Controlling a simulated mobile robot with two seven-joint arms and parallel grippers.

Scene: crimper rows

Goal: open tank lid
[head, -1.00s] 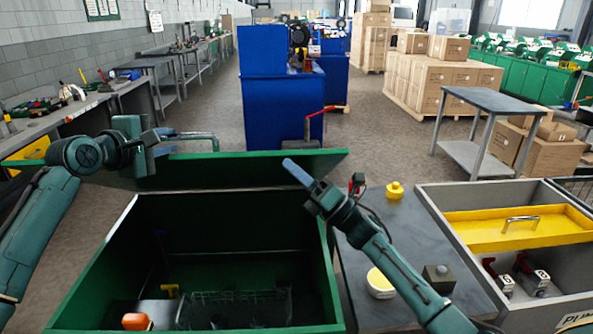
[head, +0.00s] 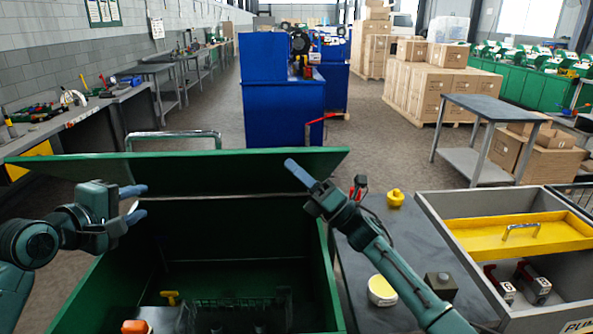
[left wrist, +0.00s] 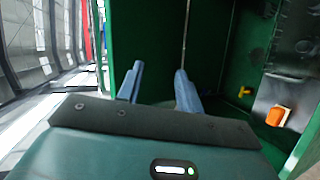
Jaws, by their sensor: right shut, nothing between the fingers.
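The green tank (head: 325,265) stands open in front of me, and I see into its dark inside. Its green lid (head: 250,172) is swung up at the back edge and tilted away. The metal bar handle (head: 175,137) shows above the lid's far edge. My left gripper (head: 135,203) is open and empty, in front of the lid's left part, apart from the handle. Its two blue fingers (left wrist: 158,88) stand apart in the left wrist view, with green tank walls beyond. My right gripper (head: 299,174) is shut and empty, in front of the lid's right part.
An orange-topped part (head: 136,327) and a yellow valve (head: 170,297) sit inside the tank. Right of it, a dark bench (head: 412,247) carries yellow-topped items and a grey block. A grey bin (head: 470,204) with a yellow tray (head: 480,234) stands further right. A blue cabinet (head: 285,115) stands behind.

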